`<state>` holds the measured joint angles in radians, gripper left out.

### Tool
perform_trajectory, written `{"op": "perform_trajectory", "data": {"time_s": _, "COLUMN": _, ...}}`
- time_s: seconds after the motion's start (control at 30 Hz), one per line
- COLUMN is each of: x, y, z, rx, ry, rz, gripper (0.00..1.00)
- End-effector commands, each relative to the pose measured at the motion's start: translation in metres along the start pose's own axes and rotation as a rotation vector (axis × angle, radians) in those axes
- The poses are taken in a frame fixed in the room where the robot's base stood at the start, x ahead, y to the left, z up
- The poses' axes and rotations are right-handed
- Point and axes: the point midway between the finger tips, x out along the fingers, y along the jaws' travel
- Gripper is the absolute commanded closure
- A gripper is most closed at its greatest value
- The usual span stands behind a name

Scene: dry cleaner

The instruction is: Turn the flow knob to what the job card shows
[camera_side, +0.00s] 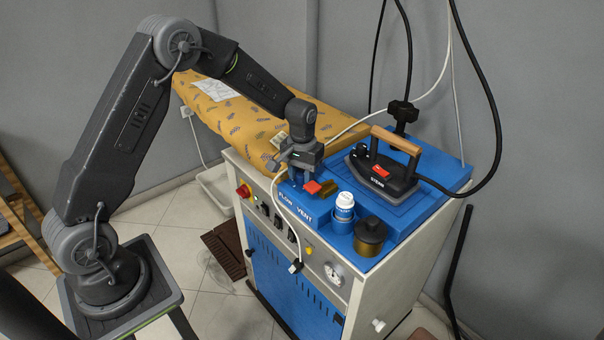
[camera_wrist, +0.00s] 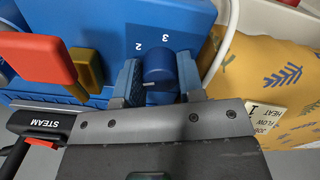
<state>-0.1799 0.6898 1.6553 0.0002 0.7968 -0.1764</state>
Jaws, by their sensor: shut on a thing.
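The flow knob (camera_wrist: 158,64) is a blue round knob with a white mark, on a blue panel with the digits 2 and 3 beside it. My gripper (camera_wrist: 160,82) is shut on it, one finger on each side. In the side view my gripper (camera_side: 299,182) is at the front left of the blue station top and hides the knob. The job card (camera_wrist: 270,112) lies on the yellow patterned cloth at the right of the wrist view. It reads JOB, FLOW and HEAT, with a 1 partly showing; the gripper body may cover part of it.
A red lever (camera_side: 312,187) and a mustard lever (camera_side: 330,188) stand close beside my gripper. The steam iron (camera_side: 383,172), a white-capped bottle (camera_side: 344,204) and a dark-lidded jar (camera_side: 370,237) stand further right. A white cable (camera_side: 280,205) hangs past the gripper.

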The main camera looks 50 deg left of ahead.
Motion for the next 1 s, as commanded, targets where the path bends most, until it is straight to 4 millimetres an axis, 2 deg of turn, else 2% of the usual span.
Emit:
{"op": "perform_trajectory", "data": {"time_s": 0.6, "x": 0.0000, "y": -0.0001, "z": -0.0007, "rx": 0.572, "ry": 0.002, "rz": 0.000, "gripper": 0.88}}
{"op": "perform_trajectory", "data": {"time_s": 1.0, "x": 0.0000, "y": 0.0000, "z": -0.0007, "rx": 0.815, "ry": 0.002, "rz": 0.000, "gripper": 0.88}}
